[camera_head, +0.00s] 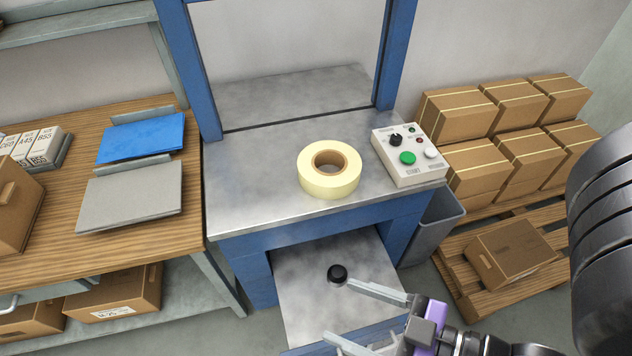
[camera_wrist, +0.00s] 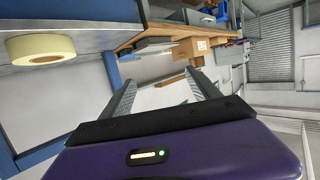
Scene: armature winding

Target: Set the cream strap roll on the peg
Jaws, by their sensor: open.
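The cream strap roll (camera_head: 329,182) lies flat on the metal top of the blue-framed machine (camera_head: 245,190), with its brown core facing up. It also shows at the left of the wrist view (camera_wrist: 22,51). A short black round peg (camera_head: 338,271) stands on the lower metal plate (camera_head: 312,300). My gripper (camera_head: 340,311) is open and empty, low in the head view, its fingers close to the peg in the picture and well below the roll. In the wrist view, both fingers (camera_wrist: 160,80) are spread with nothing between them.
A control box (camera_head: 409,157) with buttons sits right of the roll. The blue frame posts (camera_head: 190,70) rise behind it. A wooden bench (camera_head: 150,236) with folders and boxes is at left. Stacked cartons (camera_head: 480,187), a pallet and a grey bin (camera_head: 432,232) are at right.

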